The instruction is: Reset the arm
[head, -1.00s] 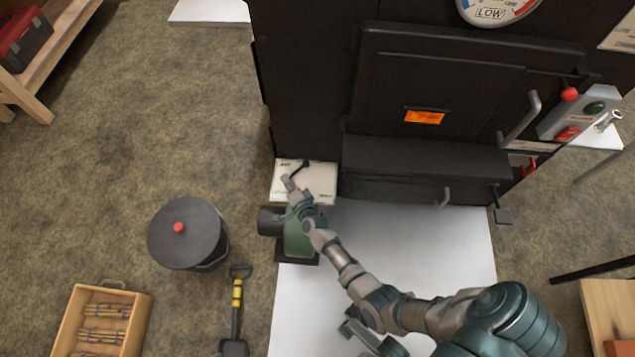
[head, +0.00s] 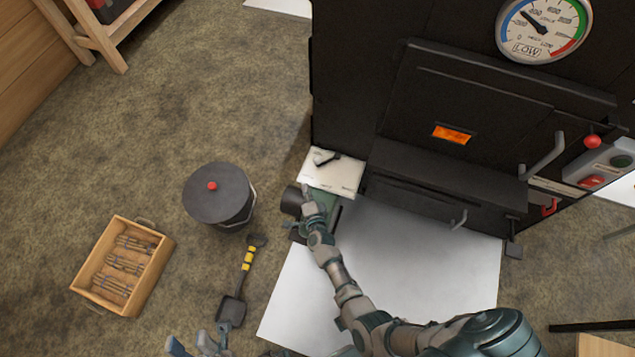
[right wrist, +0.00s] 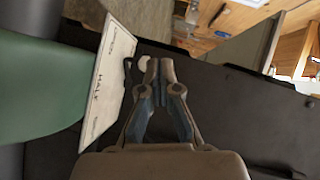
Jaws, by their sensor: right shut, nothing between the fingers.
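My right gripper (head: 307,192) is at the near edge of a white marked plate (head: 332,180) beside the black evaporator. In the right wrist view my right gripper (right wrist: 160,68) is shut, its fingertips together with nothing between them. A black lever (head: 325,159) lies across the plate; in the wrist view it is partly hidden behind the fingers. The plate (right wrist: 112,75) shows the word HALF there. My left gripper (head: 198,345) shows at the bottom edge, its fingers spread and empty.
The black evaporator (head: 400,150) with gauge (head: 543,28) and door handle (head: 545,158) stands at the right. A lidded bucket (head: 217,195), a shovel (head: 237,290) and a wooden crate (head: 152,287) are on the floor.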

